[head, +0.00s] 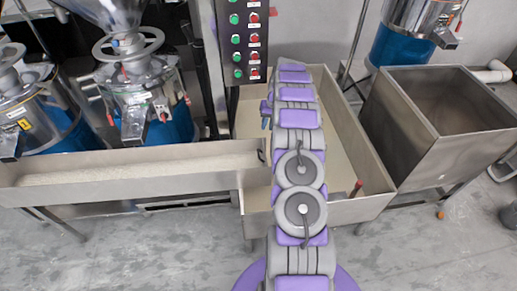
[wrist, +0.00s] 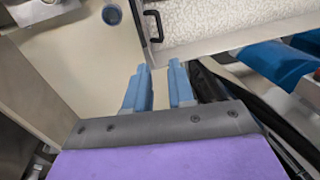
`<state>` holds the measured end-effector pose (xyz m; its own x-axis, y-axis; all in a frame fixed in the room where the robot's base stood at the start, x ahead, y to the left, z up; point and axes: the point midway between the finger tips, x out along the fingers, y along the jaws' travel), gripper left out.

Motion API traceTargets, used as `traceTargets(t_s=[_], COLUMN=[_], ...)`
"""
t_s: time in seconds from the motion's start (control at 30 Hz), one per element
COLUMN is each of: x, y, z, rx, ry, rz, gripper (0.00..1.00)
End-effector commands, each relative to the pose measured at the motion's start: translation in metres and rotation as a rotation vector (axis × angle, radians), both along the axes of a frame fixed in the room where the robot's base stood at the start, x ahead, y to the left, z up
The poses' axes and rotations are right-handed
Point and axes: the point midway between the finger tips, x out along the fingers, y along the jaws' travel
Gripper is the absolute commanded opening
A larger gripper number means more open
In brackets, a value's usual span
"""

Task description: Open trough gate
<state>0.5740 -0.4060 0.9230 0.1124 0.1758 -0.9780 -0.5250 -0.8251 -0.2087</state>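The trough (head: 60,190) is a long metal channel holding pale granular material, on the left in the head view. Its gate (wrist: 146,42) is a thin metal plate at the trough's end, with a black handle (wrist: 153,24) at upper middle in the wrist view. The handle also shows small beside my arm in the head view (head: 262,150). My gripper (wrist: 159,65) has two blue fingers apart, with nothing between them. The fingers point toward the handle's area, with the tips apart from it in the picture. The gate looks closed against the grain.
A wide metal bin (head: 345,210) with a pale floor lies under my arm. A control panel (head: 245,40) with green and red buttons stands behind. Grinders with blue drums (head: 172,125) stand at left. A deep metal hopper (head: 440,125) stands at right.

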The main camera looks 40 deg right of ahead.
Motion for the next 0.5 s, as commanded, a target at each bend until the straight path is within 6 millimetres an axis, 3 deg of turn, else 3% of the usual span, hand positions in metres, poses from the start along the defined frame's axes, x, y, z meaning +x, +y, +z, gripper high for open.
traceTargets(t_s=[0.5], x=[0.01], y=[0.017], z=[-0.093], rx=[0.0], ry=[0.001], rz=[0.0], gripper=[0.23])
